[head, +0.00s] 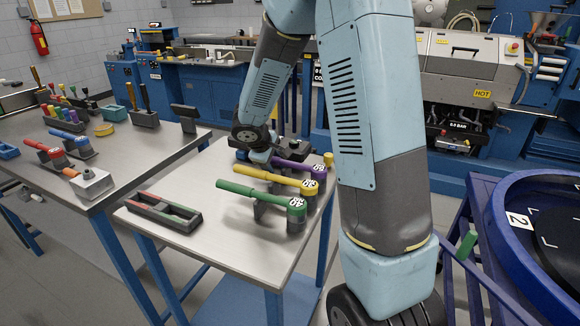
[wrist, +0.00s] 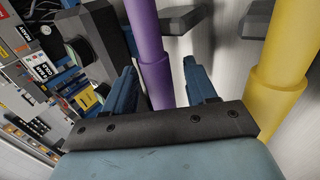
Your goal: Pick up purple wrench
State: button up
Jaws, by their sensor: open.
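The purple wrench (head: 296,166) lies at the far side of the near table, on a dark rest, with its round numbered head to the right. Its purple handle (wrist: 151,50) runs lengthwise between the two fingers in the wrist view. My gripper (head: 262,155) is at the handle's left part, its fingers partly hidden in the head view. In the wrist view my gripper (wrist: 162,72) is open, with one blue finger on each side of the handle. I cannot tell whether either finger touches it.
The yellow wrench (head: 268,179) lies parallel just in front, close to my gripper; the green wrench (head: 250,192) is nearer still. A dark tray (head: 150,203) with red and green strips sits at the table's left. A second table (head: 95,185) with tools stands left.

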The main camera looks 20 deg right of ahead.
grip_shut()
dwell(0.5)
jog(key=shift+r, duration=0.15)
